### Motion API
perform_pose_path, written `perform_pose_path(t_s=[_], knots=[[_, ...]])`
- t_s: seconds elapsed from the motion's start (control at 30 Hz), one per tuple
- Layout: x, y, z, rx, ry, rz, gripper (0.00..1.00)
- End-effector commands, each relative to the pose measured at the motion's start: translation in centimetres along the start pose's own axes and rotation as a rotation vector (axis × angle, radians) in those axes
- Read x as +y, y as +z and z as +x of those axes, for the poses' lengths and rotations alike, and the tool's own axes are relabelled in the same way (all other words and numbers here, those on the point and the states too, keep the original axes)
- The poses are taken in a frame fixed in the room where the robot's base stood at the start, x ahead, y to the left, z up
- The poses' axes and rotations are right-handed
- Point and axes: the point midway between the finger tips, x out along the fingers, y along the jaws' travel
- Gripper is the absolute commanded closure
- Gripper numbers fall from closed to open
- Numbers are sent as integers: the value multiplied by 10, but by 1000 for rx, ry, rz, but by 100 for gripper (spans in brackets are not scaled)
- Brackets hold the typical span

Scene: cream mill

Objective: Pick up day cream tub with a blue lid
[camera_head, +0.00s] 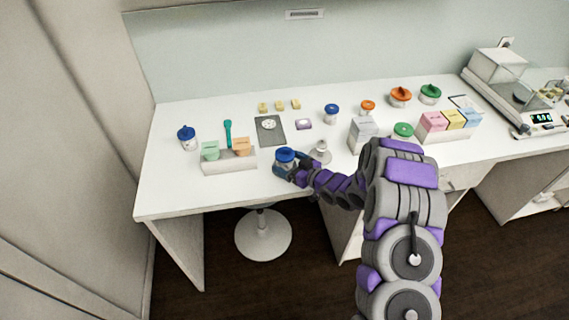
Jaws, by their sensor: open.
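A tub with a blue lid (285,154) stands near the front edge of the white table. My gripper (291,163) is at this tub, with its open jaws close against the tub's right and front sides. Whether the fingers touch it I cannot tell, and they hide part of its body. Two more blue-lidded containers are in view: one (187,138) at the table's left end, and a smaller one (331,113) towards the back middle. The labels are too small to read.
A small silver-white stand (320,152) is just right of my gripper. A tray (229,163) with green and orange boxes is to the left. A grey plate (281,138) lies behind the tub. White boxes (362,134) and a green-lidded jar (403,131) are near my arm.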

Motion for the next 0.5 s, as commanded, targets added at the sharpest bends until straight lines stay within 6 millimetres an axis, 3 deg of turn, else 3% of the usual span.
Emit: perform_pose_path(t_s=[0.13,0.5], knots=[[-1,0,1,-1,0,-1,8],[-1,0,1,-2,0,-2,43]])
